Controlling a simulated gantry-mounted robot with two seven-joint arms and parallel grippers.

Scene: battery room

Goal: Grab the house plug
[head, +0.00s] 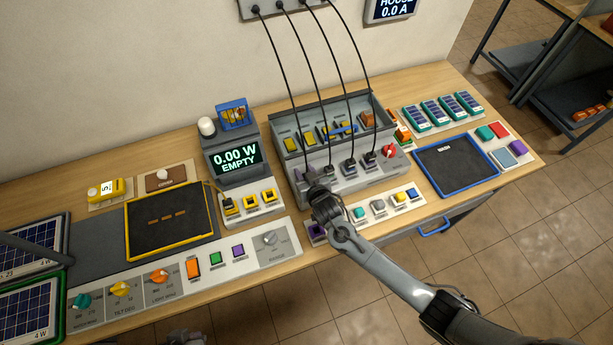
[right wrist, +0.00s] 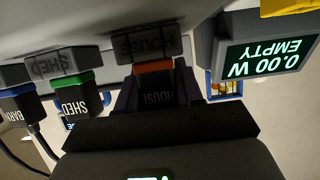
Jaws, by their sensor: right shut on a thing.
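The house plug (right wrist: 155,100) is a dark block with a HOUSE label and an orange band, upside down in the right wrist view. My right gripper (right wrist: 157,92) is shut on it, with a dark finger on each side. The plug's orange end meets the grey socket block marked HOUSE (right wrist: 145,46); how deep it sits I cannot tell. In the head view my right gripper (head: 318,193) is at the front left of the grey socket box (head: 300,188), and it hides the plug there. My left gripper is not clearly seen.
In the right wrist view, a green-banded plug (right wrist: 76,96) and a blue-banded plug (right wrist: 24,104) sit beside it. Black cables (head: 318,60) hang above the box. A meter reading 0.00 W EMPTY (head: 236,158) stands to its left. A dark tray (head: 455,165) lies to the right.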

